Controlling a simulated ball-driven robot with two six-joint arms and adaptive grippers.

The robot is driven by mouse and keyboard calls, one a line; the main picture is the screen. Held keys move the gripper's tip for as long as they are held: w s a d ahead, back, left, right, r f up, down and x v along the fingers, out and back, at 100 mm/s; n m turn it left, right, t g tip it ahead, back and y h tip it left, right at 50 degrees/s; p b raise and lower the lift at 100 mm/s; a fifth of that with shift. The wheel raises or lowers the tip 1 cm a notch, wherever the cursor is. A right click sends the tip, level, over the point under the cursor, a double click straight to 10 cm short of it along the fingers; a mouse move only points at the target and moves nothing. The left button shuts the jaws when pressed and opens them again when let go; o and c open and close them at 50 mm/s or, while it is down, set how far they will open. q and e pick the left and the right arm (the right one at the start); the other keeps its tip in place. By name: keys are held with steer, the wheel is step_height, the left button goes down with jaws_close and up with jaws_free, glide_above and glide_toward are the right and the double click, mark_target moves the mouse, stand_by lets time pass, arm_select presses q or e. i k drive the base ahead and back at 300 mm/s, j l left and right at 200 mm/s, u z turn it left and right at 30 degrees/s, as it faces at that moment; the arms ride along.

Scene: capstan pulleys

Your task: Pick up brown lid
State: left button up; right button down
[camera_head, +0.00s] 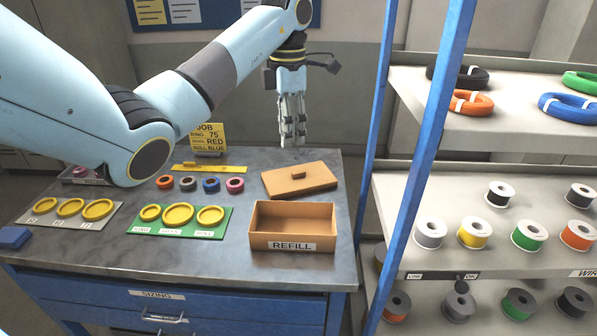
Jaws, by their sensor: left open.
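The brown lid (314,180) lies flat on the grey workbench behind the open box, with a small raised handle on top. The brown box (293,219) labelled REFILL stands in front of it, and its inside looks empty. My left gripper (293,138) hangs above and behind the lid, fingers pointing down, apart from it and holding nothing. Its two fingers look close together from this angle. My right gripper is not in view.
Several small rings (187,184) lie on the workbench (240,270) left of the lid. A green tray (180,223) and a grey tray (70,216) hold yellow discs. A job card (208,138) stands behind. A blue rack post (430,140) and spool shelves are at right.

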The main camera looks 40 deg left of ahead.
mark_target(281, 184)
steer(key=i+j, duration=0.75)
steer(key=j, duration=0.2)
